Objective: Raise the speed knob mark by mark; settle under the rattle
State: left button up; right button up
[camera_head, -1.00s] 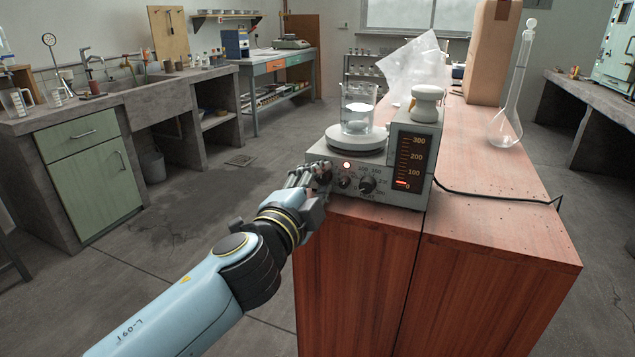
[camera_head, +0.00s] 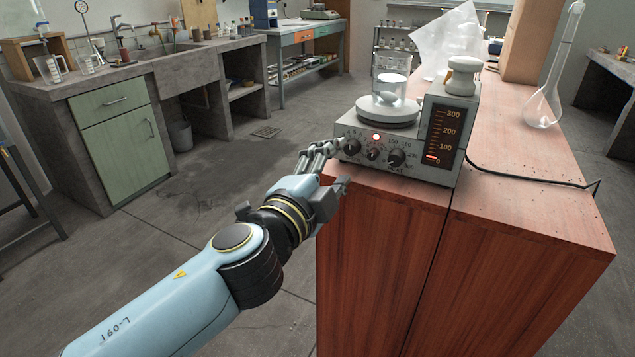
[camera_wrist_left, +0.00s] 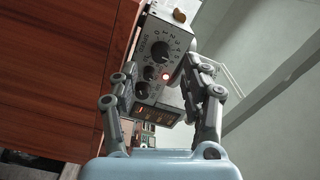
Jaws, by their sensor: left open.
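A grey hotplate stirrer (camera_head: 405,140) stands at the near left corner of the red wooden bench. Its front has several dark knobs, a lit red lamp and a bar display (camera_head: 442,135) marked up to 300, with a red glow near 0. A glass beaker (camera_head: 390,78) with pale contents stands on the round plate. My left gripper (camera_head: 338,167) is open and empty, just in front of the leftmost knob and apart from it.
A white-capped jar (camera_head: 463,76) stands on the display housing. A clear plastic bag (camera_head: 447,42), a cardboard box (camera_head: 531,40) and a long-necked flask (camera_head: 546,105) are behind. A black cable (camera_head: 525,180) runs right across the bench. The floor left of the bench is free.

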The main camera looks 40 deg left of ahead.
pick_arm(q)
jog(key=v, duration=0.7)
jog(key=shift+s, duration=0.1)
jog(key=s+a+f+n+g+h, duration=0.1)
jog(key=s+f+n+g, duration=0.2)
jog(key=f, duration=1.3)
jog(key=s+a+f+n+g+h, duration=0.1)
jog(key=s+f+g, duration=0.3)
jog(key=f, duration=1.2)
jog(key=s+a+f+n+g, duration=0.1)
jog(key=s+f+n+g, duration=0.4)
jog(key=s+f, duration=0.9)
jog(key=s+f+g, duration=0.2)
jog(key=s, duration=0.5)
jog(key=s+f+n+g+h, duration=0.1)
jog(key=s+f+g, duration=0.1)
jog(key=s, duration=0.6)
jog(key=shift+f+n+g+h, duration=0.3)
jog(key=shift+f, duration=0.45)
jog(key=shift+d, duration=0.1)
